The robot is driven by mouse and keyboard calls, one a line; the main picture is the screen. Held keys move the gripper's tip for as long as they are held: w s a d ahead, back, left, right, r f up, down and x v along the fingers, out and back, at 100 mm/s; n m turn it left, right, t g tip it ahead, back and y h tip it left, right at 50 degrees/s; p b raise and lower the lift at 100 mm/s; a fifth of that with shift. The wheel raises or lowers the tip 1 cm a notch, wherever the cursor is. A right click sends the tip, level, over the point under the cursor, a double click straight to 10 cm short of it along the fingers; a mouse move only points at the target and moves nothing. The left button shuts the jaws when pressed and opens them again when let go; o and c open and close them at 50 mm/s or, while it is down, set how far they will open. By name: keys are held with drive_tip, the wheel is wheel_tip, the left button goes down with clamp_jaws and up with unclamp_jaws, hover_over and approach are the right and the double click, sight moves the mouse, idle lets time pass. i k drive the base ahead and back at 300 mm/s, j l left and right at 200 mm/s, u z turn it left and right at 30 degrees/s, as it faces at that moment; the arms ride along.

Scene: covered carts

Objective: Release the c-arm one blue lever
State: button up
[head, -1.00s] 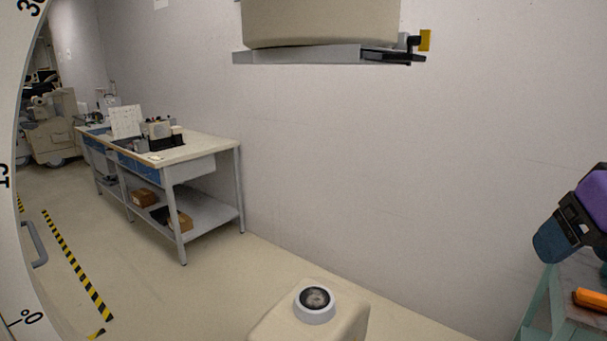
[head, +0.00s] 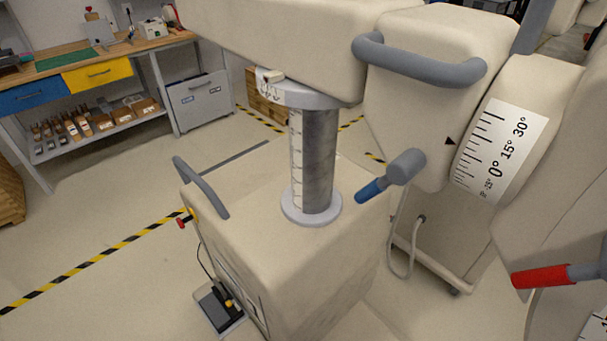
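The c-arm machine is a beige cart body (head: 285,245) with a grey column (head: 318,160) and a beige horizontal housing on top. A lever with a blue grip (head: 370,191) and a grey hub (head: 407,166) sits on the side of the housing, right of the column. Its blue end points down and left. A lever with a red grip (head: 541,277) is at the right edge, lying nearly level. A scale plate (head: 499,151) with degree marks is above and between the levers. My gripper is not in view.
A grey handle bar (head: 420,62) runs across the housing, and another handle (head: 201,187) rises from the cart's left side. A foot pedal (head: 218,308) lies on the floor. A workbench (head: 85,69) stands at the back left.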

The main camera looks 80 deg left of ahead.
sight(403, 168)
drive_tip(key=u, duration=2.3)
